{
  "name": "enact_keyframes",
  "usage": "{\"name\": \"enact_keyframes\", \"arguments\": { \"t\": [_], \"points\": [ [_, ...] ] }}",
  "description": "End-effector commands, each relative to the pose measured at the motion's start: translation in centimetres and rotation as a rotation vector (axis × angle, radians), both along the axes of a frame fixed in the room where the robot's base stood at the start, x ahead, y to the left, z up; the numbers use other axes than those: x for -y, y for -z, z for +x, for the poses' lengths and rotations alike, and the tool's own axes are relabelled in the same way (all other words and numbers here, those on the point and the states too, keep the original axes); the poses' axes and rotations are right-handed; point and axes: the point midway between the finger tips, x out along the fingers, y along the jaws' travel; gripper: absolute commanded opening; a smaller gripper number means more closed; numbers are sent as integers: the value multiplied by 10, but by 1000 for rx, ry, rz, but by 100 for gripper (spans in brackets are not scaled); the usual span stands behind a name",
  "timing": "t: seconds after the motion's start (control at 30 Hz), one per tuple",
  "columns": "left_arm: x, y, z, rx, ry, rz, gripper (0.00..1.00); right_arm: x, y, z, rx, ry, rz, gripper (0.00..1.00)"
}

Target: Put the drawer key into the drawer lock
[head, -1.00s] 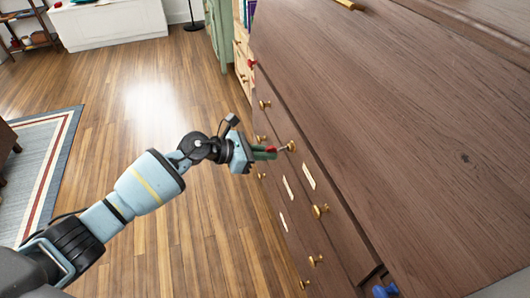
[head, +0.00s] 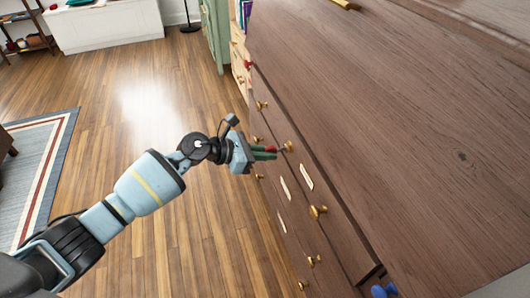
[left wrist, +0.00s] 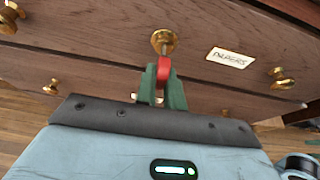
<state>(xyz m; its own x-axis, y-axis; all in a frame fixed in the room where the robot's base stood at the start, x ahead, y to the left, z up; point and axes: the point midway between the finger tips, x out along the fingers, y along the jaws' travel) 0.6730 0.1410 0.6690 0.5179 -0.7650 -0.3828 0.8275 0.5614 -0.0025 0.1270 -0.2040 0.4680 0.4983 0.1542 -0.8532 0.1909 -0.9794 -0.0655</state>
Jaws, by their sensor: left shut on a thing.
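The drawer key (left wrist: 163,68) has a red head and is held between the green fingers of my left gripper (left wrist: 162,88), which is shut on it. The key's thin shaft points at the round brass drawer lock (left wrist: 164,41) on the dark wood drawer front. In the left wrist view the key's far end overlaps the lock; I cannot tell whether it is inside. In the head view my left gripper (head: 270,152) is just left of the lock (head: 288,146), with the red key head (head: 271,149) between its fingers. My right gripper is out of view.
The drawer front carries a label reading PAPERS (left wrist: 230,58) and brass knobs (left wrist: 283,77). The dresser top (head: 400,120) is mostly bare. A red item (head: 247,65) is on the far end of the front, a blue one (head: 383,290) at the near end. Open floor (head: 150,220) lies left.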

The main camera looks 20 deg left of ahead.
Motion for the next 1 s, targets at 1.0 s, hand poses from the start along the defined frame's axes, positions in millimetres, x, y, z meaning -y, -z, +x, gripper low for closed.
{"name": "enact_keyframes", "arguments": {
  "t": [1.0],
  "points": [
    [6,0,4,0,0,0,0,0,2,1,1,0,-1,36]
  ]
}}
